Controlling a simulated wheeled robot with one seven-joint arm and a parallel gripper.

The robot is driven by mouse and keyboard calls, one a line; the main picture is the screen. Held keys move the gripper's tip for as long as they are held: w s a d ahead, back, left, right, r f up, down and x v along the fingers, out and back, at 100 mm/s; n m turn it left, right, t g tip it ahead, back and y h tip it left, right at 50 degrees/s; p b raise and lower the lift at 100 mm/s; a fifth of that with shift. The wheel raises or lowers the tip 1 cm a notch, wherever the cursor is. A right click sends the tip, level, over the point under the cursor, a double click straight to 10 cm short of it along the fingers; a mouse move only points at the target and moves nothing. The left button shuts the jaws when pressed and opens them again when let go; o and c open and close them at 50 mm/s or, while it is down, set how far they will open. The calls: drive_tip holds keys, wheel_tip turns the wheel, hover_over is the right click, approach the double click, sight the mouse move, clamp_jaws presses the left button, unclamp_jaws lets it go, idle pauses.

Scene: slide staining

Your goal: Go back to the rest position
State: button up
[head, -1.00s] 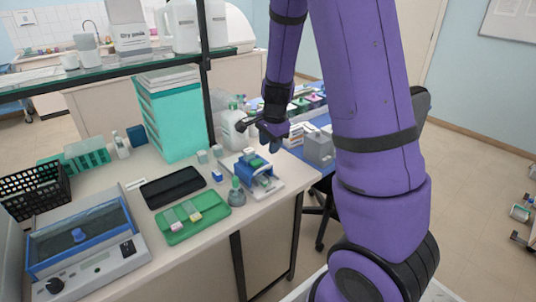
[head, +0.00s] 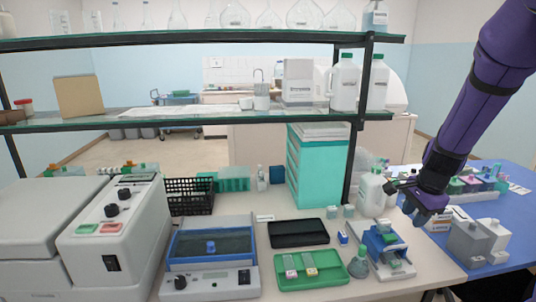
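My purple arm comes in from the upper right in the head view. My gripper (head: 402,203) is at its lower end, above the right end of the bench. It is over or just behind the blue and white device (head: 384,246), near a white jug (head: 372,192). Its fingers are small and dark at this distance, so I cannot tell whether they are open or shut. I see nothing clearly held in it.
The bench holds a green tray (head: 310,281) with two slides or blocks, a black tray (head: 298,240), a grey-green flask (head: 358,264) and a blue-framed bath (head: 211,255). A glass shelf (head: 200,122) crosses above. A blue table (head: 515,215) stands at right.

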drive_tip(key=s+a+r+n+t+y, duration=0.1)
drive_tip(key=s+a+r+n, duration=0.35)
drive_tip(key=r, duration=0.25)
drive_tip(key=s+a+r+n, duration=0.4)
drive_tip(key=s+r, duration=0.1)
drive_tip(key=r, duration=0.2)
drive_tip(key=s+a+r+n+t, duration=0.1)
drive_tip(key=s+a+r+n, duration=0.1)
drive_tip(key=s+n, duration=0.2)
drive_tip(key=s+a+r+n+t+h, duration=0.1)
drive_tip(key=s+a+r+n, duration=0.1)
drive_tip(key=s, duration=0.8)
drive_tip(key=shift+r+n, duration=0.85)
drive_tip(key=shift+n, duration=0.3)
